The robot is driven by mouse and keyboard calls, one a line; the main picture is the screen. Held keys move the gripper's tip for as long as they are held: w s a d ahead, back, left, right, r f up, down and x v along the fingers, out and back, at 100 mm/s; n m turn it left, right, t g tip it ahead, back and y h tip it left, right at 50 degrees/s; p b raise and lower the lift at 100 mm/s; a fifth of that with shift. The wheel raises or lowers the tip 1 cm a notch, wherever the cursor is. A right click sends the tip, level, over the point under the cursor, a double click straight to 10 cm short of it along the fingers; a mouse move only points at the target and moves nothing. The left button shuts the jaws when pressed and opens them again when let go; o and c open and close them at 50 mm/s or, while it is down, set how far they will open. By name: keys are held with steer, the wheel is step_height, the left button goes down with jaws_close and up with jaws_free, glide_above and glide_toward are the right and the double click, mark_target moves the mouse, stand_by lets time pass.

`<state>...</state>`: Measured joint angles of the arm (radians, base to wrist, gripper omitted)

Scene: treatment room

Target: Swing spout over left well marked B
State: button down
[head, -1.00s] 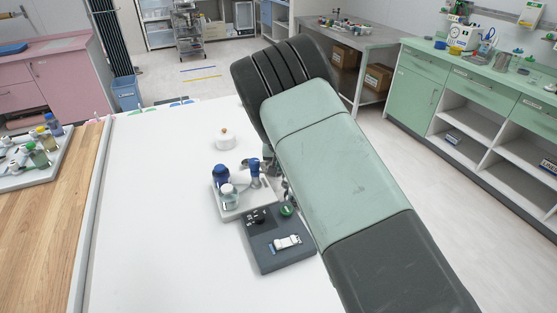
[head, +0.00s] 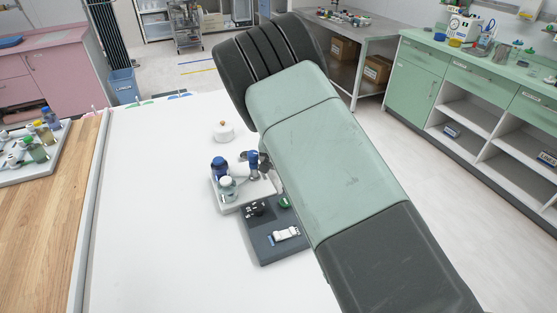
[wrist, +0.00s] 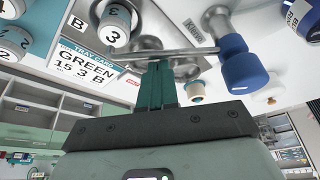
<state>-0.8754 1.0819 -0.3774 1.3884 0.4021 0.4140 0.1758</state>
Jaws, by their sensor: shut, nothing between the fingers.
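In the wrist view, my gripper (wrist: 160,85) has its teal fingers together, with nothing seen between them. A thin metal bar (wrist: 185,51), which looks like the spout, crosses at the fingertips; I cannot tell whether they touch it. At its right is a blue knob (wrist: 240,65) by a metal post (wrist: 216,20). In the head view, a blue-topped fitting (head: 253,160) stands on the white tray (head: 236,207), close beside my arm, which hides the gripper.
A white round pot (head: 223,132) stands behind. The white table left of these is clear.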

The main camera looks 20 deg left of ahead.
steer(key=shift+w, duration=0.1)
steer(key=d+r, duration=0.3)
steer(key=r, duration=0.5)
steer(key=d+r, duration=0.2)
steer(key=r, duration=0.7)
steer(key=s+d+r+m+y, duration=0.1)
steer(key=s+d+r, duration=0.4)
steer(key=d+r, duration=0.35)
steer(key=s+d+r+m, duration=0.1)
steer(key=s+d+r, duration=0.4)
steer(key=d+r, duration=0.3)
steer(key=s+d+r+t+h, duration=0.1)
steer(key=s+d, duration=0.6)
steer(key=s, duration=0.4)
steer(key=s+d+r, duration=0.1)
steer(key=s+d, duration=0.6)
steer(key=s, duration=0.4)
steer(key=shift+s+d+t+h, duration=0.2)
steer(key=shift+s+t+h, duration=0.2)
